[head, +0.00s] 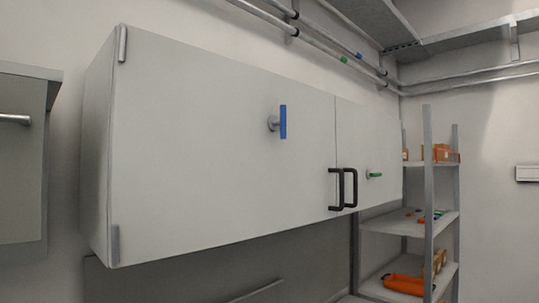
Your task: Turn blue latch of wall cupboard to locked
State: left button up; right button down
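The wall cupboard (215,160) is a long light-grey box with two doors, both shut. The blue latch (283,122) sits on the larger left door, right of its middle. It is a flat blue bar on a round grey stub, and the bar stands upright. A green latch (375,174) on the smaller right door lies level. Two black handles (343,189) sit side by side where the doors meet. Neither of my grippers is in view.
A metal shelf rack (428,200) with orange items stands beyond the cupboard at right. Pipes (320,42) run along the wall above. A grey cabinet (25,150) is at the left edge. The space before the cupboard doors looks clear.

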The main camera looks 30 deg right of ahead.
aim_at(274, 124)
jog(key=l+z, duration=0.1)
jog(key=z, duration=1.1)
